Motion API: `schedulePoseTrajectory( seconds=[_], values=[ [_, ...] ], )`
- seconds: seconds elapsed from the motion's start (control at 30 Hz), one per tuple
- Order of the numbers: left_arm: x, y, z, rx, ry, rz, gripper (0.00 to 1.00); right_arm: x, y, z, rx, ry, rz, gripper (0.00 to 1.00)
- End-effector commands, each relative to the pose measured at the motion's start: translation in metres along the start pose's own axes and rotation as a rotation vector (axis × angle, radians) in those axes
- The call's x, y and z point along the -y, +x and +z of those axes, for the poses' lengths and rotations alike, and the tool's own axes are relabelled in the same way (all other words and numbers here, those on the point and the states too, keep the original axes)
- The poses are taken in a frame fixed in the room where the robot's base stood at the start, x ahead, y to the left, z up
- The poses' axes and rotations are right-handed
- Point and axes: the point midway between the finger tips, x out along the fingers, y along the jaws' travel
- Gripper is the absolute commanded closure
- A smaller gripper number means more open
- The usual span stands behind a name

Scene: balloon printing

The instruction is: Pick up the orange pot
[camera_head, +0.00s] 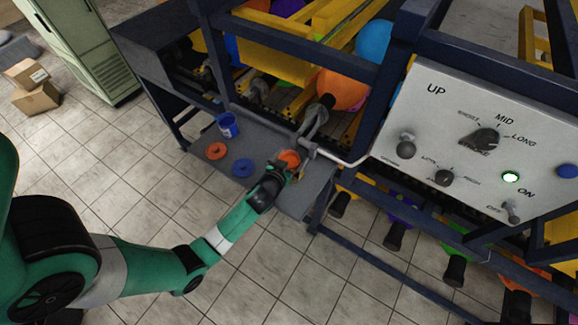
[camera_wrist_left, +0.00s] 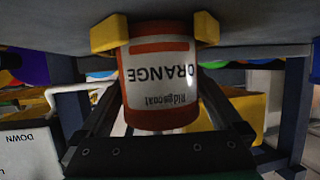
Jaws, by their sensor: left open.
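The orange pot (camera_head: 289,157) stands on the grey shelf (camera_head: 262,135) at the front of the machine. In the left wrist view the pot (camera_wrist_left: 160,85) shows upside down, with a white label reading "ORANGE". My left gripper (camera_head: 287,165) is at the pot. Its yellow fingertips (camera_wrist_left: 157,34) lie on either side of the pot, open around it. Whether they touch its sides I cannot tell. The pot's far side is hidden. My right gripper is in neither view.
A blue pot (camera_head: 228,125), an orange disc (camera_head: 216,151) and a blue disc (camera_head: 242,168) lie left on the shelf. A grey machine arm (camera_head: 314,122) is close behind the orange pot. The control panel (camera_head: 475,140) is to the right. Boxes (camera_head: 35,98) stand on the floor.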

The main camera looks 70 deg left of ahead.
Motion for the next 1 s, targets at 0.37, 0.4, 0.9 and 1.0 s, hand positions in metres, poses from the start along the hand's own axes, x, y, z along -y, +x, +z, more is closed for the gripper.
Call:
schedulePoseTrajectory(
  seconds=[0.37, 0.4, 0.9, 1.0],
  values=[
    [0.0002, 0.0089, -0.0003, 0.0, 0.0, 0.001, 0.13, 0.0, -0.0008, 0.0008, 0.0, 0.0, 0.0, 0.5],
    [0.0002, 0.0089, -0.0003, 0.0, 0.0, 0.001, 0.2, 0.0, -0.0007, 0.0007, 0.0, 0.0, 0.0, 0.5],
    [0.0, 0.0087, -0.001, -0.001, -0.001, 0.001, 0.83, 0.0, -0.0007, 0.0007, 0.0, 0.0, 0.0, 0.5],
    [0.0, 0.0083, -0.0019, -0.001, -0.001, 0.001, 0.83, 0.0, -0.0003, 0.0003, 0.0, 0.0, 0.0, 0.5]
  ],
)
